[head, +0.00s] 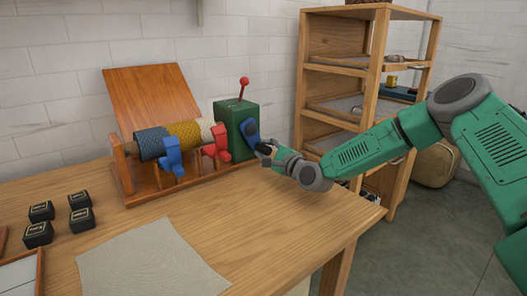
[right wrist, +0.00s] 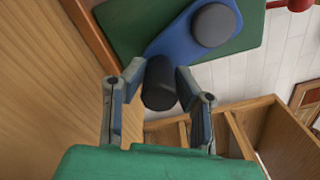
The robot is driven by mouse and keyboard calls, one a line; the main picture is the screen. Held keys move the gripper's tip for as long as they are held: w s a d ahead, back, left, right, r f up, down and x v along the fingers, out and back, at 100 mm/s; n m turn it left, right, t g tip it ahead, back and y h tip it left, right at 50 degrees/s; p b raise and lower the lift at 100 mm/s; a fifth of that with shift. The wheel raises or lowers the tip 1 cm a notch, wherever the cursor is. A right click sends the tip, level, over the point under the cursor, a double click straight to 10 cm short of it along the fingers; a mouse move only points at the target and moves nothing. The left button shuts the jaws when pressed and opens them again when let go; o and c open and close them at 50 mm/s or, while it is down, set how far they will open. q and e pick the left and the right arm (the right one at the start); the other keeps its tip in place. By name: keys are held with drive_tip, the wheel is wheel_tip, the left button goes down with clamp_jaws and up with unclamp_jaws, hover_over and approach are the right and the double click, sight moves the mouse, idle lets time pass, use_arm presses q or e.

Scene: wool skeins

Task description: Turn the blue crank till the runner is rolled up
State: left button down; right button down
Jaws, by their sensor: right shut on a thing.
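The blue crank (head: 250,132) is on the right side of a green box (head: 235,118) at the end of a wooden rack. In the right wrist view the blue crank arm (right wrist: 182,35) slants from a dark round hub (right wrist: 212,25) down to a dark cylindrical handle (right wrist: 160,84). My right gripper (head: 266,150) is shut on this handle, with a finger on either side. A roller with dark blue, yellow (head: 186,133) and cream bands lies along the rack. A flat cream cloth (head: 150,262) lies on the table; I cannot tell whether it is the runner. My left gripper is not in view.
A blue clamp-like piece (head: 173,157) and a red one (head: 216,142) stand before the roller. A red-knobbed lever (head: 243,88) rises from the green box. Several small black boxes (head: 40,212) sit at left. Wooden shelves (head: 345,80) stand behind my right arm.

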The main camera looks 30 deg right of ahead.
drive_tip(key=shift+s+d+f, duration=0.1)
drive_tip(key=shift+d+f, duration=0.05)
drive_tip(key=shift+f, duration=0.2)
drive_tip(key=c, duration=1.3)
unclamp_jaws()
drive_tip(key=shift+d, duration=0.15)
drive_tip(key=shift+r, duration=0.1)
drive_tip(key=shift+s, duration=0.3)
drive_tip(key=s, duration=0.7)
drive_tip(key=s+d, duration=0.1)
drive_tip(key=s, duration=0.2)
drive_tip(key=shift+s+d, duration=0.1)
drive_tip(key=shift+s, duration=0.5)
